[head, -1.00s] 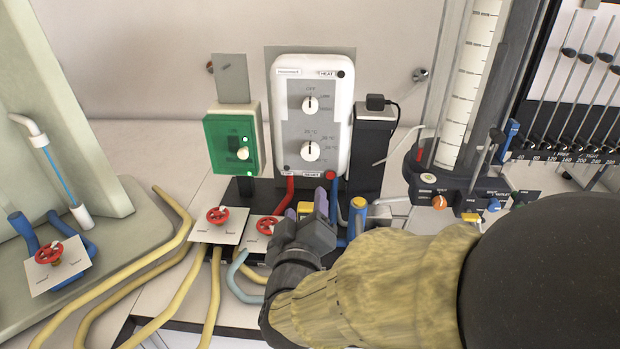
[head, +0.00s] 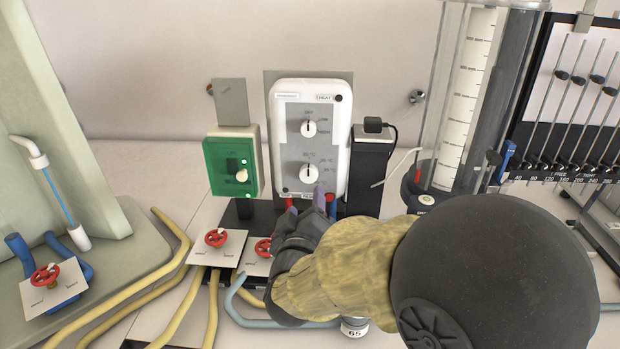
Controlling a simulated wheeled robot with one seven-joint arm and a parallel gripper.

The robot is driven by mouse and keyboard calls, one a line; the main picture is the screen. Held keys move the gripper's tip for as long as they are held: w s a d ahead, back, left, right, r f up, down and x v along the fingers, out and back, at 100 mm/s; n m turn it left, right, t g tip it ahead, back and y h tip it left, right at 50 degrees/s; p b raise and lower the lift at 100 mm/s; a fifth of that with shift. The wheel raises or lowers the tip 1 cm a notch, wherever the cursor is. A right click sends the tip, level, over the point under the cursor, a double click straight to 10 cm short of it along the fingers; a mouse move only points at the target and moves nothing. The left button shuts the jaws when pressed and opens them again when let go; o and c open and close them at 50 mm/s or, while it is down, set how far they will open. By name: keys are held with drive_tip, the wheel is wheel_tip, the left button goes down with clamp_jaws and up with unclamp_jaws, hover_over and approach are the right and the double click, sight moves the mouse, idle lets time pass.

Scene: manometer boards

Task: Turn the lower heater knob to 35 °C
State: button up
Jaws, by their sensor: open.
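The white heater box (head: 342,140) stands upright against the back wall with a grey front panel and two round white knobs. The lower heater knob (head: 309,173) has a dark pointer line that looks close to upright, with small °C marks around it too blurred to read. The upper knob (head: 309,128) sits above it. My gripper (head: 306,198) is open and empty, its purple-grey fingertips just below the lower knob, apart from it as far as I can tell. My sleeved arm hides what lies below and right of it.
A green switch box (head: 229,167) stands left of the heater. A black block with a plug (head: 373,128) is close on the right. Red valve wheels (head: 216,238) and yellow hoses (head: 172,268) lie in front to the left. A clear scaled column (head: 467,100) stands at right.

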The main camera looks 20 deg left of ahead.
sight(309, 177)
drive_tip(key=p+x, duration=0.1)
drive_tip(key=x, duration=0.8)
drive_tip(key=shift+w, duration=0.35)
drive_tip(key=c, duration=1)
